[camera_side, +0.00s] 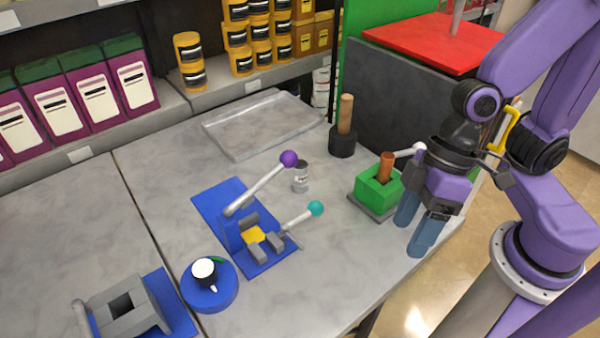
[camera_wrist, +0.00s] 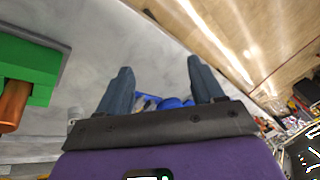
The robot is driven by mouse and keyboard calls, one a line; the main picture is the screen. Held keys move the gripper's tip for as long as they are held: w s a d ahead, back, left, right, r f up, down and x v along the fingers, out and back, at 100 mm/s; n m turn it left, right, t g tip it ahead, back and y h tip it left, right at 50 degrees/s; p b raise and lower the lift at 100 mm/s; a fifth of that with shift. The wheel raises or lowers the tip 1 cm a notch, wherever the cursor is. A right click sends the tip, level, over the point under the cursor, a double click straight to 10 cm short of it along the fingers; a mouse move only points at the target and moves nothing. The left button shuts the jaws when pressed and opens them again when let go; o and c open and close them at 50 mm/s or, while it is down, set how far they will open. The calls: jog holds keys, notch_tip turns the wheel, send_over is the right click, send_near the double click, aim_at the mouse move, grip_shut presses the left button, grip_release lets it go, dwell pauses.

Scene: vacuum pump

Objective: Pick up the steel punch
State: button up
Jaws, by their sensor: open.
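My gripper (camera_side: 412,232) is open and empty, its two blue fingers pointing down by the right edge of the table, just right of the green block (camera_side: 378,192). In the wrist view my gripper (camera_wrist: 158,70) shows both fingers apart with nothing between them. No piece is clearly recognisable as the steel punch. A small grey metallic cylinder (camera_side: 300,178) stands upright mid-table, well left of my gripper; I cannot tell whether it is the punch. A copper-coloured rod (camera_side: 386,166) stands in the green block, and the rod (camera_wrist: 12,105) also shows at the wrist view's left.
A blue lever fixture (camera_side: 222,208) stands mid-table, with a blue round base (camera_side: 210,290) and grey block (camera_side: 125,305) front left. A wooden handle in a black base (camera_side: 343,140) and a clear tray (camera_side: 240,145) are behind.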

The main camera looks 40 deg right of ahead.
aim_at(303, 171)
jog(key=w+a+f+m+t+y, duration=0.1)
jog(key=w+a+f+m+t, duration=0.35)
jog(key=w+a+m, duration=0.5)
jog(key=w+t+h, duration=0.1)
jog(key=t+h, duration=0.1)
jog(key=t, duration=0.1)
jog(key=w+d+f+m+t+h, duration=0.1)
jog(key=t, duration=0.1)
jog(key=shift+w+t+h, duration=0.25)
jog(key=shift+w+h, duration=0.05)
jog(key=w+d+r+m+t+h, duration=0.2)
jog(key=d+m+t+h, duration=0.15)
jog(key=d+h, duration=0.2)
jog(key=shift+n, duration=0.5)
jog(key=x, duration=1.6)
jog(key=shift+a+r, duration=0.15)
jog(key=shift+a, duration=0.1)
jog(key=c, duration=1.2)
